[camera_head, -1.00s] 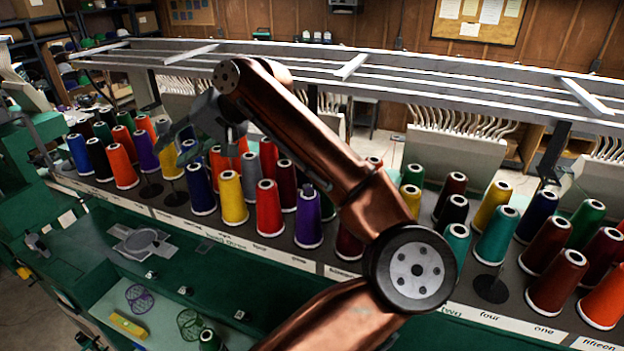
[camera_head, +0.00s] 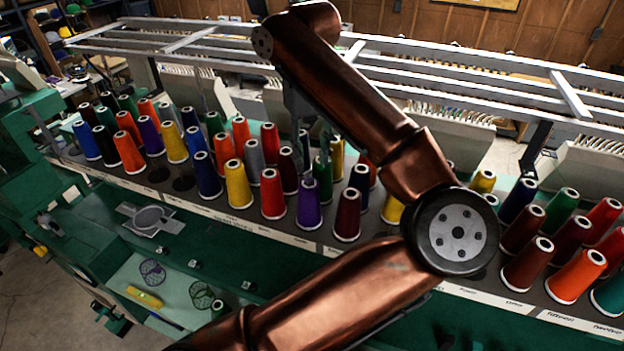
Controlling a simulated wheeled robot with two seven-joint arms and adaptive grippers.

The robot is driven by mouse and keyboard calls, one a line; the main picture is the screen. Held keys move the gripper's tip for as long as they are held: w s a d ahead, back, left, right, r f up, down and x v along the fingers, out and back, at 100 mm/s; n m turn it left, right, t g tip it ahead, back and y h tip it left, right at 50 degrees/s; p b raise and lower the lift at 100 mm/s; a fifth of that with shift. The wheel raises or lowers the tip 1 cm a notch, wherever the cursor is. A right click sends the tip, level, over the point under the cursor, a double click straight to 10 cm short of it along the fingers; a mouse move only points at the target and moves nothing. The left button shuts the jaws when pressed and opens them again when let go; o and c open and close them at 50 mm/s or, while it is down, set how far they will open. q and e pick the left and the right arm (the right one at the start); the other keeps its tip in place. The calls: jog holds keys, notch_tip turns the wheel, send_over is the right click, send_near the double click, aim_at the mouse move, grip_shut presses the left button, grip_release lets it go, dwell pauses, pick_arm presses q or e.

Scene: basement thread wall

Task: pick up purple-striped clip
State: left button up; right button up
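I cannot make out a purple-striped clip for sure. A small dark piece (camera_head: 308,182) sits at the top of a purple thread cone (camera_head: 309,208); it is too small to tell what it is. My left gripper (camera_head: 311,150) hangs from the copper arm, pointing down over the cone rows, just above and behind the purple cone. Its thin grey fingers look apart, with nothing visible between them. The arm hides part of the cone rows. My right gripper is not in view.
Thread cones, such as a yellow one (camera_head: 238,185) and a red one (camera_head: 272,195), crowd the rack around the gripper. A pale metal frame (camera_head: 460,85) runs above them. On the green machine below lie a yellow tool (camera_head: 145,297) and a purple mesh piece (camera_head: 152,272).

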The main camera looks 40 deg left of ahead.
aim_at(309, 178)
pick_arm(q)
jog(key=f, duration=0.3)
jog(key=shift+s+a+f, duration=0.2)
jog(key=shift+s+f, duration=0.05)
jog(key=shift+a+f, duration=0.1)
jog(key=shift+f, duration=0.4)
jog(key=shift+c, duration=0.5)
jog(key=c, duration=0.7)
